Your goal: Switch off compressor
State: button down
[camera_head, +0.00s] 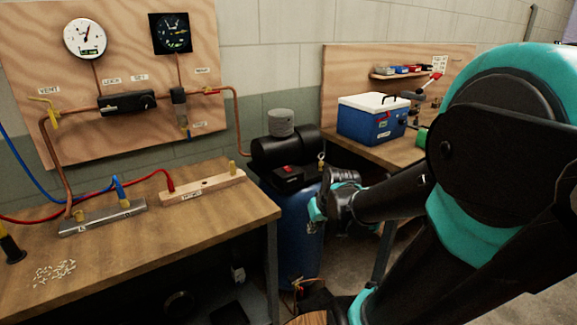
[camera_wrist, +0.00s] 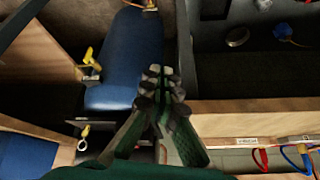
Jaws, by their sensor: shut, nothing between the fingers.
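The compressor has a blue upright tank (camera_head: 289,235) with a black motor housing (camera_head: 285,149) on top, and stands between two workbenches in the head view. A red switch (camera_head: 288,169) sits on a small black box at the front of the housing. In the head view my arm reaches in from the right, its wrist end in front of the tank's right side, lower than the switch. In the wrist view my gripper (camera_wrist: 163,84) is shut and empty, with the blue tank (camera_wrist: 124,62) beyond it. I cannot make out the switch in the wrist view.
A left workbench (camera_head: 225,212) carries a manifold and hoses below a gauge panel (camera_head: 60,80). A blue cooler (camera_head: 370,122) stands on the right bench (camera_head: 400,152). Yellow valve handles (camera_wrist: 90,60) show beside the tank in the wrist view. The gap between the benches is narrow.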

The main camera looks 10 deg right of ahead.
jog(key=w+r+n+t+y, duration=0.1)
jog(key=w+r+t, duration=0.1)
jog(key=w+r, duration=0.5)
jog(key=w+r+n+t+y, duration=0.2)
jog(key=w+r, duration=0.6)
jog(key=w, duration=0.9)
jog(key=shift+d+r+n, duration=0.3)
jog(key=shift+w, duration=0.1)
send_over(289, 170)
notch_tip(289, 170, down, 6)
jog(key=shift+f, duration=0.1)
notch_tip(289, 170, down, 3)
jog(key=shift+w+f, duration=0.1)
jog(key=shift+f, duration=0.4)
